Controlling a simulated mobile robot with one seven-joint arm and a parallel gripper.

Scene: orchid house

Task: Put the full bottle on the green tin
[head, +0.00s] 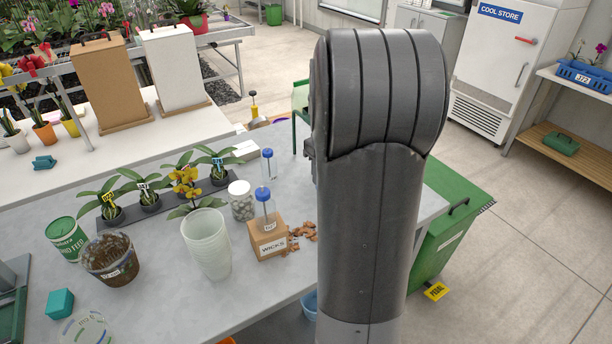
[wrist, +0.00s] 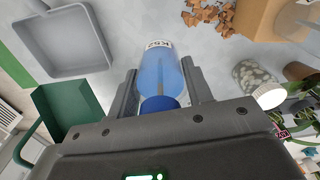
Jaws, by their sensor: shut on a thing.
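In the wrist view my gripper (wrist: 160,92) is shut on a bottle (wrist: 157,66) with a blue cap, blue contents and a label that seems to read K52. My arm hides this bottle and my gripper in the head view. Two other blue-capped bottles look clear: one stands on the wicks box (head: 264,208), the other behind it (head: 268,167). The tin does not show in the wrist view.
A brown pot (head: 111,262), stacked clear cups (head: 207,245) and a pebble jar (head: 241,203) stand between the tin and the cardboard wicks box (head: 268,241). Potted orchids stand behind. A teal block (head: 60,303) is in front of the tin. A grey tray (wrist: 65,40) shows in the wrist view.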

